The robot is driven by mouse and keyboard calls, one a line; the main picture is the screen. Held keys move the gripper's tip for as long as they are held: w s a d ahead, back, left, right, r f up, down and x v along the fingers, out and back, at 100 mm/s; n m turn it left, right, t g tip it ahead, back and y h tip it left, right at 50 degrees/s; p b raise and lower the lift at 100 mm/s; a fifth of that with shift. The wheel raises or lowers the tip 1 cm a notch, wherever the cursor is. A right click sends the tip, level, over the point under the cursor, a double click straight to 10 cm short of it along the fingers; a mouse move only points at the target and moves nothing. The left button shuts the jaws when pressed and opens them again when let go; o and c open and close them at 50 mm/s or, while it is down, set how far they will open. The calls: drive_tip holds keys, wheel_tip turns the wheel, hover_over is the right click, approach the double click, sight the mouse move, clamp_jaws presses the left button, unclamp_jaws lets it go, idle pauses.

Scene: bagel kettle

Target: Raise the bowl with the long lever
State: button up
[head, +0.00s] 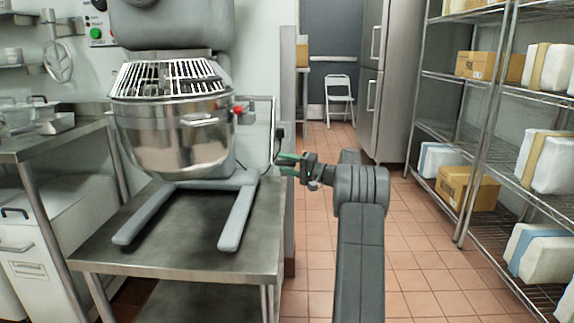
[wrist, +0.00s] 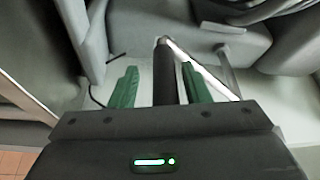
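The steel bowl (head: 175,135) sits in the grey mixer's cradle under a wire guard. A long thin metal lever (head: 273,115) stands at the mixer's right side, with a dark grip (head: 279,133) low on it. In the wrist view the dark cylindrical grip (wrist: 166,78) lies between the two green fingers of my gripper (wrist: 160,86), with a visible gap on each side. A bright metal rod (wrist: 205,68) runs off beside it. In the head view my gripper (head: 290,164) is open at the right of the mixer, its fingers pointing left.
The mixer stands on a steel table (head: 190,258) with grey feet (head: 238,215). A red knob (head: 238,110) is on the mixer's right side. Wire shelves (head: 475,130) with boxes line the right. The tiled floor (head: 420,270) between is clear, with a white chair (head: 340,95) at the back.

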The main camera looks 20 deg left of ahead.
drive_tip(key=shift+d, duration=0.1)
drive_tip(key=s+d+f+p, duration=0.1)
drive_tip(key=d+p, duration=0.2)
drive_tip(key=d, duration=1)
drive_tip(key=shift+d, duration=0.3)
drive_tip(key=shift+s+a+f, duration=0.1)
drive_tip(key=a+b, duration=0.1)
drive_tip(key=a, duration=0.3)
drive_tip(key=a+r+b, duration=0.1)
drive_tip(key=a, duration=0.4)
drive_tip(key=w+a+b, duration=0.1)
drive_tip(key=a, duration=0.3)
drive_tip(key=shift+a+r, duration=0.15)
drive_tip(key=shift+a, duration=0.1)
drive_tip(key=shift+r, duration=0.1)
drive_tip(key=shift+d, duration=0.1)
